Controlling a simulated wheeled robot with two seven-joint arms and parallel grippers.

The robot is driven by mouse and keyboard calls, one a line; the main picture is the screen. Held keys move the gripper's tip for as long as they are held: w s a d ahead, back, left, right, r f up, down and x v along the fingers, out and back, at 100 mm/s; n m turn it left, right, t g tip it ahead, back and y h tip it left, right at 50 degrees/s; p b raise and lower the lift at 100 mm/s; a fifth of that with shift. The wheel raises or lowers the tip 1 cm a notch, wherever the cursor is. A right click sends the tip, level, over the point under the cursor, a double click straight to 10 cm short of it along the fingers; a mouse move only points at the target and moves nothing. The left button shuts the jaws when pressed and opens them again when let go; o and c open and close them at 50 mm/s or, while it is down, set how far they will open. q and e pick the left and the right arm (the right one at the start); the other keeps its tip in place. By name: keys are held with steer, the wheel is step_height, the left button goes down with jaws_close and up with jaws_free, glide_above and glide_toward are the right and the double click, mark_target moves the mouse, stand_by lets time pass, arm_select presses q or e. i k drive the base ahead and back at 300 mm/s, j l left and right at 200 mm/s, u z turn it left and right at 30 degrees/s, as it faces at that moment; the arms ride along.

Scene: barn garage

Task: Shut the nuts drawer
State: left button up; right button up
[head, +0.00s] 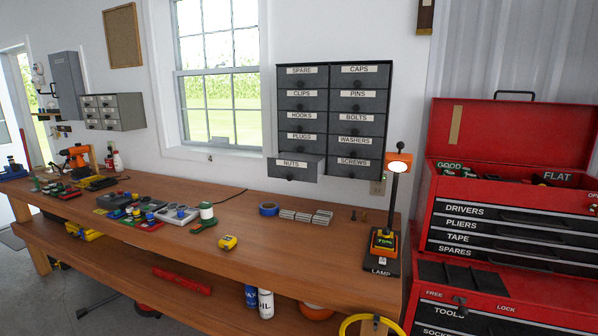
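The nuts drawer (310,168) is the bottom-left drawer of the dark grey wall cabinet (329,63). It carries a white NUTS label and a round dark knob. It is pulled out, with its front standing forward of the other drawer fronts and a little of its top edge showing. The plugs drawer (302,148) above it and the screws drawer (353,170) to its right look shut. What lies inside the nuts drawer cannot be made out. Neither of my grippers shows in the head view.
A wooden workbench (270,240) runs below the cabinet. Blue tape (268,209) and small grey boxes (305,217) lie on it under the drawer. A lamp (395,195) stands upright at the bench's right end. A red tool chest (510,215) stands at the right.

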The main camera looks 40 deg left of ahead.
mark_target(290, 170)
steer(key=u, duration=1.35)
